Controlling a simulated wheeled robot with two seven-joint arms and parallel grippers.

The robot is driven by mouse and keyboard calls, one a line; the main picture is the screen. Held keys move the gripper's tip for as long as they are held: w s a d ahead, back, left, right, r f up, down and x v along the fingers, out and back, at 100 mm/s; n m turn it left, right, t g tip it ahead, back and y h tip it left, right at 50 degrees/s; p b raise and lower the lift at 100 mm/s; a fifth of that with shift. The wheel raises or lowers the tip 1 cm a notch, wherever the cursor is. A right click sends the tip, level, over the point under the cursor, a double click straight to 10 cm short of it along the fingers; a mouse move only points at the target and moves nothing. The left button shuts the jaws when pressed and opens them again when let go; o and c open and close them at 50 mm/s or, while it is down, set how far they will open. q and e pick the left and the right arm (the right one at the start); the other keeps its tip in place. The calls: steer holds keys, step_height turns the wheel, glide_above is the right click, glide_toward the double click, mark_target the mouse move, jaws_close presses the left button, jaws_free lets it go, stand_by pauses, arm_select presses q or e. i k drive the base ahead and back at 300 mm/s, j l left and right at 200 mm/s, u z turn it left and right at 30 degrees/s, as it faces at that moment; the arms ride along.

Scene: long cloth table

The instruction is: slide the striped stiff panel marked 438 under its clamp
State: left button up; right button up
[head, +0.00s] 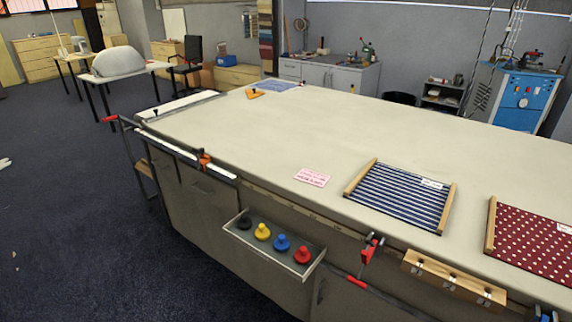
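The striped stiff panel (400,196) lies flat on the cloth table, navy with white stripes and a wooden bar along its left and right sides. Its white label (432,184) is too small to read. A red clamp (369,250) is on the table's front edge, just in front of the panel and apart from it. Another clamp, orange-red (204,160), sits farther left along the front edge. I cannot tell which clamp belongs to the panel. Neither of my grippers can be made out.
A red dotted panel (535,240) lies at the right. A pink card (312,177) lies left of the striped panel. An open drawer (246,246) with several coloured knobs juts from the front. A wooden block (453,279) is on the front edge. The table's middle (300,125) is clear.

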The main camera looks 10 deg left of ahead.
mark_target(421, 202)
steer(key=j+z, duration=0.25)
steer(key=j, duration=0.4)
steer(key=j+z, duration=0.25)
steer(key=j, duration=0.4)
steer(key=i+l+z, duration=0.15)
steer(key=l, duration=0.4)
steer(key=i+l+z, duration=0.1)
steer(key=i+l, duration=0.25)
steer(key=l, duration=0.2)
steer(key=i+l+z, duration=0.15)
steer(key=i+l, duration=0.15)
steer(key=l, duration=0.2)
steer(key=i+l+z, duration=0.1)
steer(key=i+l, duration=0.2)
steer(key=l, duration=0.15)
